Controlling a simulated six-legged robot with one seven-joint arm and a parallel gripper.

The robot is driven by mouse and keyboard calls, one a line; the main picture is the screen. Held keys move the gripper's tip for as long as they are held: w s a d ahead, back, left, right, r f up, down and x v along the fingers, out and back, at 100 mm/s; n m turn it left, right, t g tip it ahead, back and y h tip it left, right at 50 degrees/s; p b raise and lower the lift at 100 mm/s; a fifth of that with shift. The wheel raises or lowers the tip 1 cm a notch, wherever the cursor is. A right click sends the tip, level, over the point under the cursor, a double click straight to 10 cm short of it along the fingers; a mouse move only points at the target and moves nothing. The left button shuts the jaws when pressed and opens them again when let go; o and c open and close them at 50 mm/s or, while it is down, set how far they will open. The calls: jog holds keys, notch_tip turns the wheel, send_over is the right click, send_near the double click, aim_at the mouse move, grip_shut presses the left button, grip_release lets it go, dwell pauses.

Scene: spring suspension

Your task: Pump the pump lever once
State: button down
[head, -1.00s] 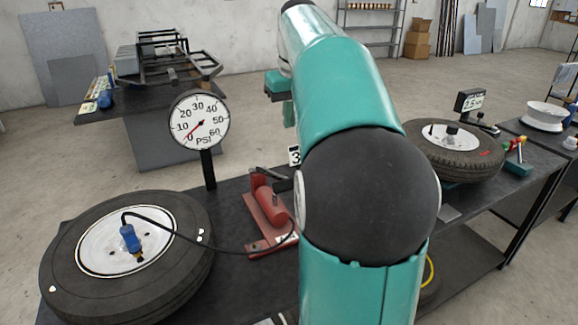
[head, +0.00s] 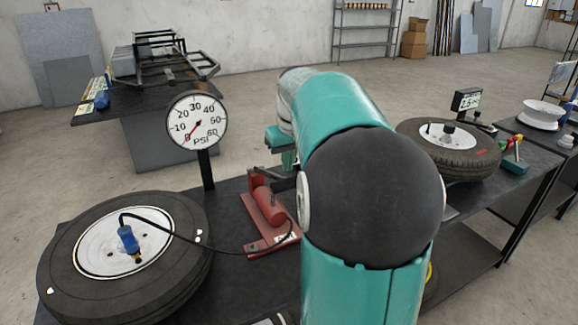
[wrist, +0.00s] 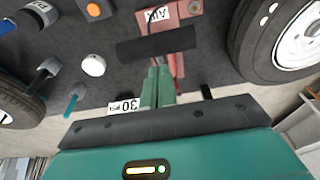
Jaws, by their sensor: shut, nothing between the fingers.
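The red foot pump (head: 268,208) sits on the dark bench with a hose running to the left tire. Its black lever pad (wrist: 155,41) shows as a wide dark bar in the wrist view. The red pump body and an "AIR" label (wrist: 158,15) show beyond the pad. My gripper (wrist: 160,70) is shut and empty, its teal fingertips close to the pad's edge. I cannot tell whether they touch. In the head view my gripper (head: 289,160) is just above the lever, partly behind my arm. The PSI gauge (head: 197,121) has its red needle near zero.
A tire (head: 70,255) with a blue valve connector (head: 127,238) lies left of the pump. Another tire (head: 465,152) lies to the right. A "30 PSI" card (wrist: 124,107) lies near my gripper. The gauge post (head: 206,170) stands beside the pump.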

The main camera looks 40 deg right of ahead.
jog(key=shift+s+f, duration=0.2)
jog(key=shift+f, duration=0.3)
jog(key=shift+s+a, duration=0.1)
